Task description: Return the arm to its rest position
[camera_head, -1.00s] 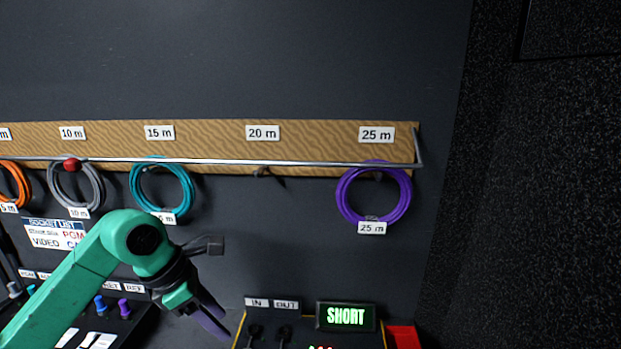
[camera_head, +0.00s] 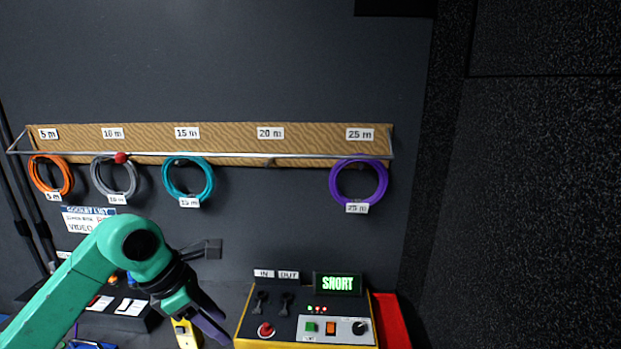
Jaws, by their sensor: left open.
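My left arm, green, comes in from the lower left in the head view. Its gripper (camera_head: 207,318) is dark with a purplish finger, points down and to the right, and is open. I see nothing held between its fingers, though they are partly seen edge-on. It shows in front of the bench area, just left of the yellow-edged tester box (camera_head: 290,343). My right arm and gripper are not in view.
A wooden board (camera_head: 225,142) with a metal rail carries orange (camera_head: 35,178), grey (camera_head: 95,178), teal (camera_head: 167,180) and purple (camera_head: 333,183) cable coils; the 20 m spot is empty. The tester's screen (camera_head: 338,283) reads SHORT. A red bin (camera_head: 393,325) stands right of it.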

